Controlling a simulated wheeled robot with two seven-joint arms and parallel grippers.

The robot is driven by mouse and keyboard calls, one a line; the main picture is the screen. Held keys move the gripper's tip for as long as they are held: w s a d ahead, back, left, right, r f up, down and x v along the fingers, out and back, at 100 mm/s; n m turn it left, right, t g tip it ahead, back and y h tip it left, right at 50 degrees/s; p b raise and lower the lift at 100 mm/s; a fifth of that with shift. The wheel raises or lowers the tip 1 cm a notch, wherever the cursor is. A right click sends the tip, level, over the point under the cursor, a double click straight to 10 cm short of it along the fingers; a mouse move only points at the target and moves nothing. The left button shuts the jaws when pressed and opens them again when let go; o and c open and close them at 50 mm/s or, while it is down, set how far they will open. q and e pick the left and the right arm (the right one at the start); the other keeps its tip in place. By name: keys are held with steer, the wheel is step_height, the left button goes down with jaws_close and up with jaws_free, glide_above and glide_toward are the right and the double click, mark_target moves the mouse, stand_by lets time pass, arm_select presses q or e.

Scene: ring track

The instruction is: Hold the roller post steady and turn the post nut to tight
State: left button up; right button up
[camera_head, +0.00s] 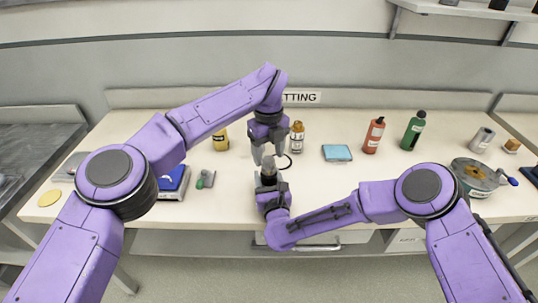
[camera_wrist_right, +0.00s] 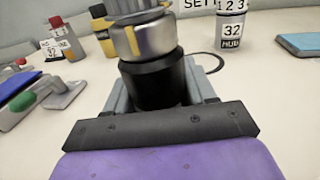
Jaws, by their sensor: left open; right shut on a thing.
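The roller post (camera_wrist_right: 155,85) is a black cylinder standing upright between the grey fingers of my right gripper (camera_head: 269,183), which is shut on it. The post nut (camera_wrist_right: 142,40) is a metal collar with a yellow mark on top of the post; in the head view it shows as a small grey top (camera_head: 268,163). My left gripper (camera_head: 269,154) points down from above and is open, its fingers just over the nut. Part of it shows at the top of the right wrist view. Whether its fingers touch the nut cannot be told.
Yellow (camera_head: 220,140), orange-capped (camera_head: 297,137), red (camera_head: 373,135) and green (camera_head: 413,131) bottles stand toward the back. A blue box (camera_head: 337,153) lies right of centre. A blue device (camera_head: 174,183) and a grey tool with a green knob (camera_head: 206,179) lie left. A round device (camera_head: 477,173) stands right.

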arm_select(q)
steer(key=shift+f, duration=0.55)
steer(key=c, duration=1)
steer(key=shift+c, duration=0.2)
steer(key=m, duration=0.5)
steer(key=shift+m, duration=0.4)
steer(key=m, duration=0.5)
steer(key=shift+m, duration=0.7)
arm_select(e)
steer(key=shift+d, duration=0.1)
arm_select(q)
steer(key=o, duration=1)
